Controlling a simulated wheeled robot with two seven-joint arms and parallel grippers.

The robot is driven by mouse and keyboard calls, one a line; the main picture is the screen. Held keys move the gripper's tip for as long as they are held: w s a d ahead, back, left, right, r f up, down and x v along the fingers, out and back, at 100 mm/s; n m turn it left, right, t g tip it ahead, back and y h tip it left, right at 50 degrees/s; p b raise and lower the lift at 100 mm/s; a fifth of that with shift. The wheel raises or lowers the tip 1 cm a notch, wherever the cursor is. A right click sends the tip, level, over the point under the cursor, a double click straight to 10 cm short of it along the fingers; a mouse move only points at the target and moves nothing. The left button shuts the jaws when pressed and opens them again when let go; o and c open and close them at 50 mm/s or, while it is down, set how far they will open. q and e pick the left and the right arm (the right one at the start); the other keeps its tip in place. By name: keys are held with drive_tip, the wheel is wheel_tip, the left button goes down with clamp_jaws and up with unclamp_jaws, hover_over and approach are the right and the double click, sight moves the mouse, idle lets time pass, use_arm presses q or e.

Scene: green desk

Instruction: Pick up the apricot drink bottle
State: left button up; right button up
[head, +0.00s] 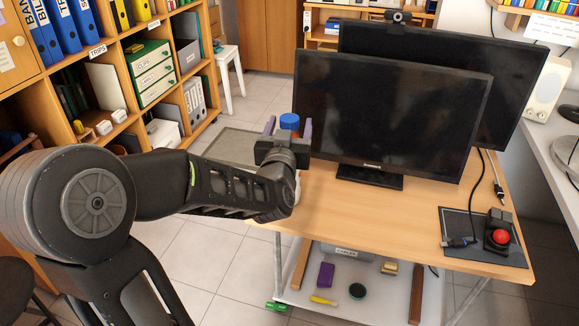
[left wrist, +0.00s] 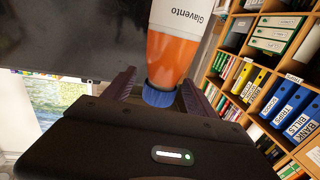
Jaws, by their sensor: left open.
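The apricot drink bottle shows in the left wrist view (left wrist: 172,55) with an orange body, a white label reading "Glavento" and a blue cap. In the head view only its blue cap (head: 289,120) shows clearly, at the left end of the desk; my gripper hides most of the body. My left gripper (head: 288,130) is open, its purple fingers on either side of the cap end. In the left wrist view the fingers (left wrist: 158,92) flank the bottle, with a gap visible at the left finger. Contact at the right finger is unclear. My right gripper is not in view.
Two dark monitors (head: 390,115) stand on the wooden desk (head: 400,220), close to the right of my gripper. A red-button device (head: 499,237) sits on a dark pad at the right. A shelf with binders (head: 62,27) stands at the left. The desk's front middle is clear.

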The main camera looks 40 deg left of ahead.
use_arm(q)
drive_tip(key=shift+x, duration=1.55)
clamp_jaws()
